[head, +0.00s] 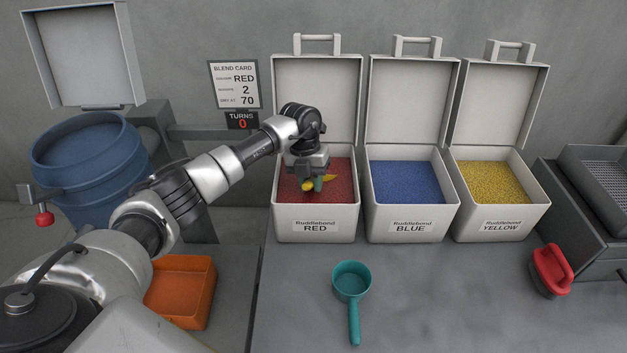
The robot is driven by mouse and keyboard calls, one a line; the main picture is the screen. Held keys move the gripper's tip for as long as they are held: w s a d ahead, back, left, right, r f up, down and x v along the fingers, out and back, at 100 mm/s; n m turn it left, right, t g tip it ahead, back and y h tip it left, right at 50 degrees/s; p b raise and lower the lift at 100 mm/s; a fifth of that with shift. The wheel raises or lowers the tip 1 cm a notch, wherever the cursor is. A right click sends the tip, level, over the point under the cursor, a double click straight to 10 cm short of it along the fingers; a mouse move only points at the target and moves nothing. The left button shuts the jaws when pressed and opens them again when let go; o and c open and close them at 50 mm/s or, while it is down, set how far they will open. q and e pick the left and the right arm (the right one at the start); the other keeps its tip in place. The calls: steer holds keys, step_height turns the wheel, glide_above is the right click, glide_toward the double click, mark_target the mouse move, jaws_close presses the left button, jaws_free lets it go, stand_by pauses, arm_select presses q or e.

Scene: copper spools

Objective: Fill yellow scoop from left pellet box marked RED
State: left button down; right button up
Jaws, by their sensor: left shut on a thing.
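The left pellet box marked RED (316,232) stands at the back of the bench with its lid open and red pellets (341,192) inside. My left gripper (316,180) is over the opening of this box, pointing down. It is shut on the yellow scoop (328,179), of which only small yellow parts show at the jaws, low by the pellets. I cannot tell whether the scoop touches the pellets or holds any. My right gripper is not in view.
Boxes marked BLUE (411,224) and YELLOW (501,225) stand open to the right. A teal scoop (352,284) lies on the bench in front. An orange bin (184,315), a blue drum (85,165) and a red-handled object (552,270) are nearby. A blend card (234,85) hangs behind.

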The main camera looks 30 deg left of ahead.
mark_target(311, 180)
arm_select(q)
steer(key=r, duration=0.1)
steer(key=r+p, duration=0.2)
steer(key=shift+s+r, duration=0.15)
steer(key=shift+s, duration=0.15)
steer(key=shift+s+r+p, duration=0.1)
steer(key=shift+r+p, duration=0.55)
steer(key=shift+r, duration=0.1)
steer(key=shift+s+r+t+p, duration=0.4)
steer(key=shift+r+t+p, duration=0.1)
steer(key=shift+r+p, duration=0.25)
steer(key=shift+s+r+t+p, duration=0.4)
steer(key=shift+s+r+p, duration=0.15)
steer(key=shift+r, duration=0.15)
steer(key=shift+s+r+t+p, duration=0.3)
steer(key=shift+s+r+t, duration=0.1)
steer(key=shift+s+r, duration=0.1)
steer(key=r, duration=0.1)
steer(key=s+t, duration=0.1)
steer(key=s+r+t, duration=0.1)
steer(key=shift+s+d+r, duration=0.25)
steer(key=shift+r, duration=0.1)
